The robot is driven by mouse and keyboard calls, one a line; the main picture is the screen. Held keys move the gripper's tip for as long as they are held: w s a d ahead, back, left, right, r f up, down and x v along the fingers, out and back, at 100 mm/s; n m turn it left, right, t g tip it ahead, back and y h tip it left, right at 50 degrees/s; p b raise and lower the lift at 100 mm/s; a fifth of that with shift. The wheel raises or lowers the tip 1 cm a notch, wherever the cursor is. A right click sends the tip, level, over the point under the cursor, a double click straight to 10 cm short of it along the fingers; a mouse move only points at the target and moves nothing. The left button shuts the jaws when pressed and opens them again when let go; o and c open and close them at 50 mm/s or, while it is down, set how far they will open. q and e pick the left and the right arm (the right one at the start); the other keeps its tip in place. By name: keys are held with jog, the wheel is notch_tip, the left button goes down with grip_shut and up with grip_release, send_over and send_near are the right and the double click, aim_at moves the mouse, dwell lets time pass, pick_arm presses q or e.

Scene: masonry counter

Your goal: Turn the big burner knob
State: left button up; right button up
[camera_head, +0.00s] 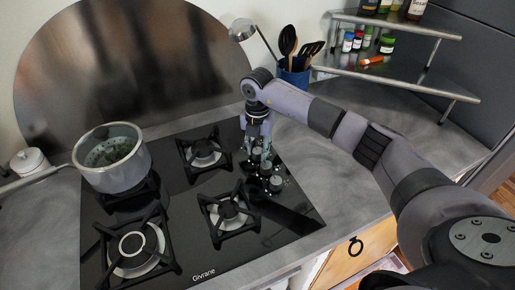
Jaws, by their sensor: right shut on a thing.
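The black glass cooktop (186,235) has a column of burner knobs along its right side. My right gripper (258,157) points down over the far part of this column and is shut on one of the knobs there. The fingers partly hide that knob, and I cannot tell how far it is turned. A nearer knob (276,184) stands free in front of the gripper. My left gripper is not in view.
A pot (112,158) with green contents sits on the far left burner. A utensil holder (294,78) stands behind my right arm, beside a metal shelf (398,70) with bottles and jars. Grey counter (335,170) is clear right of the cooktop.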

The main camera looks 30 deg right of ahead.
jog(key=n+b, duration=0.2)
jog(key=n, duration=0.2)
jog(key=shift+f+b, duration=0.1)
jog(key=shift+b, duration=0.2)
jog(key=n+b, duration=0.2)
jog(key=n, duration=0.2)
jog(key=n+b, duration=0.2)
jog(key=n, duration=0.3)
jog(key=shift+n+b, duration=1.05)
jog(key=shift+n, duration=1.25)
jog(key=o, duration=1.2)
